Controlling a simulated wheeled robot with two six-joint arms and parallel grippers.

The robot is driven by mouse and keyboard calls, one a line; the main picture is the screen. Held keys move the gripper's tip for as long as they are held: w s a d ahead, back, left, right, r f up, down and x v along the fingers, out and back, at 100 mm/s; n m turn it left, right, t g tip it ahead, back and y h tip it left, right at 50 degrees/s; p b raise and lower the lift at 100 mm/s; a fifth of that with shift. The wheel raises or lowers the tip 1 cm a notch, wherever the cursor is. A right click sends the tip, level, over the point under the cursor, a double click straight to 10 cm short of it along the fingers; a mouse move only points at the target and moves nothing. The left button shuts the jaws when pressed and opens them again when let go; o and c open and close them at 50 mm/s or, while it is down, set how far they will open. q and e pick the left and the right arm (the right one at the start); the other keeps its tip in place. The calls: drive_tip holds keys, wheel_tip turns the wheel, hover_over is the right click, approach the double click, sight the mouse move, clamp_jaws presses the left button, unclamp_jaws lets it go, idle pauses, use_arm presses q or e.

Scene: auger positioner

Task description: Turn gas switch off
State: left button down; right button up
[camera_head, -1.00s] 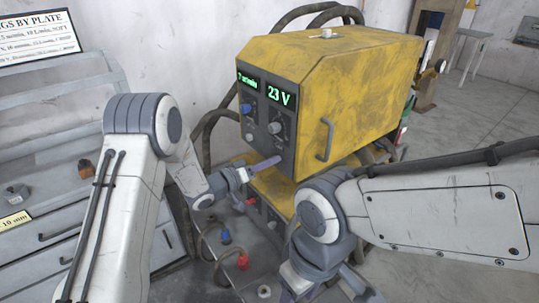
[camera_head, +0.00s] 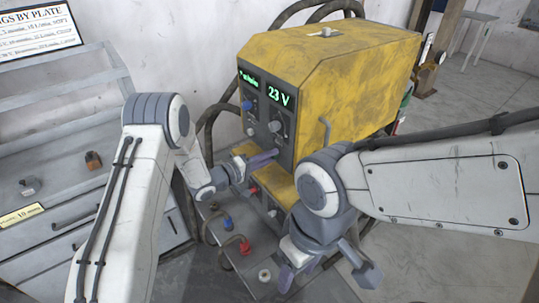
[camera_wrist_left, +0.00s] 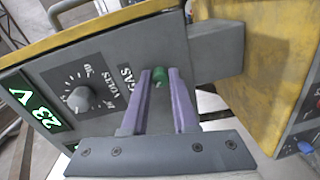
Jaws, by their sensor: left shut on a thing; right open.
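The yellow welding machine (camera_head: 350,75) stands in the middle of the head view, its dark panel showing 23 V. My left gripper (camera_head: 263,159) reaches its front from the left. In the left wrist view, the left gripper's purple fingers (camera_wrist_left: 161,95) are around the small green gas switch (camera_wrist_left: 158,76), just beside the GAS label. They are shut on it; the fingers hide part of it. The switch itself is too hidden to make out in the head view. My right gripper (camera_head: 327,279) is open and empty, low in front of the machine.
A volts knob (camera_wrist_left: 80,100) sits on the panel near the left gripper. Below are blue (camera_head: 228,222) and red (camera_head: 245,248) cable plugs on a grey surface. A grey drawer cabinet (camera_head: 60,225) stands left. Open floor lies at right.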

use_arm(q)
drive_tip(key=shift+a, duration=0.1)
idle(0.5)
drive_tip(key=c, duration=0.7)
unclamp_jaws()
drive_tip(key=b+v, duration=0.1)
drive_tip(key=v, duration=0.9)
drive_tip(key=shift+s+a+b, duration=0.15)
drive_tip(key=shift+b, duration=0.2)
